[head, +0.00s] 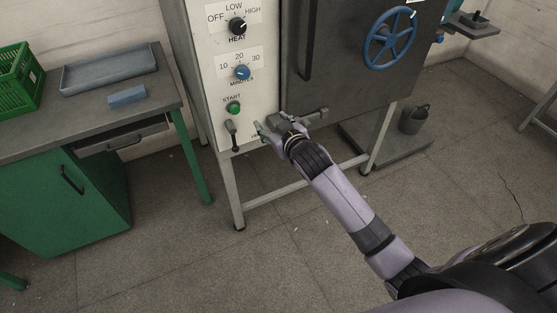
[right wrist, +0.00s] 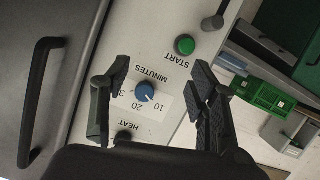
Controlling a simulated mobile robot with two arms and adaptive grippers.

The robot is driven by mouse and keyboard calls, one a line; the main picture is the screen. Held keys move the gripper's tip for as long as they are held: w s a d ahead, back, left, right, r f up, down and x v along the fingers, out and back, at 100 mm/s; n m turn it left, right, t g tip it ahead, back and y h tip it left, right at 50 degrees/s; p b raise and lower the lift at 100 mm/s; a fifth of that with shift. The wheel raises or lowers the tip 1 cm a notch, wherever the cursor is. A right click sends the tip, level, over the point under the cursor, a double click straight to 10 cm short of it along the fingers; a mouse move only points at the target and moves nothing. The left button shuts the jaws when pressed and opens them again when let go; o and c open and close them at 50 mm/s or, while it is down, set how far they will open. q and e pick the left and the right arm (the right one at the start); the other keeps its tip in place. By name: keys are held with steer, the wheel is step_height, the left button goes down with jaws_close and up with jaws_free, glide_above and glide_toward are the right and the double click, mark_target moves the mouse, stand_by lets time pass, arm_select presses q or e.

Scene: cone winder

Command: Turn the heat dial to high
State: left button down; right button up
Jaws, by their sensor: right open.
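The black heat dial (head: 237,27) is at the top of the white control panel (head: 262,75), under the words OFF, LOW and HIGH. Its light mark seems to point up and right, but is too small to read exactly. In the right wrist view the heat dial (right wrist: 123,136) shows small near the bottom, partly hidden by my gripper. My right gripper (head: 262,130) is open and empty, low in front of the panel near the lever, well below the heat dial. In the right wrist view its fingers (right wrist: 158,97) frame the blue minutes dial (right wrist: 144,91). My left gripper is not in view.
The blue minutes dial (head: 242,72), green start button (head: 233,107) and a lever (head: 232,134) sit below the heat dial. A dark door with a handle (head: 305,45) and blue handwheel (head: 390,38) is to the right. A green-legged bench (head: 150,95) stands left.

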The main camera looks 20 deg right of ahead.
step_height(320, 180, down, 13)
steer(key=s+g, duration=0.2)
steer(key=shift+s+d+r+b, duration=0.15)
steer(key=shift+s+d+b, duration=0.1)
steer(key=shift+b, duration=0.2)
steer(key=s+f+g, duration=0.3)
steer(key=s+f, duration=0.6)
steer(key=f, duration=0.4)
steer(key=s+f+g, duration=0.3)
steer(key=s+f, duration=0.6)
steer(key=f, duration=0.5)
steer(key=s+f+g, duration=0.1)
steer(key=s+f, duration=0.4)
steer(key=s, duration=0.6)
steer(key=s+a+f+g, duration=0.1)
steer(key=s+f, duration=0.4)
steer(key=s, duration=0.7)
steer(key=s+f+g, duration=0.3)
steer(key=s+f, duration=0.2)
steer(key=s, duration=0.6)
steer(key=shift+s+a, duration=0.25)
steer(key=shift+a, duration=0.05)
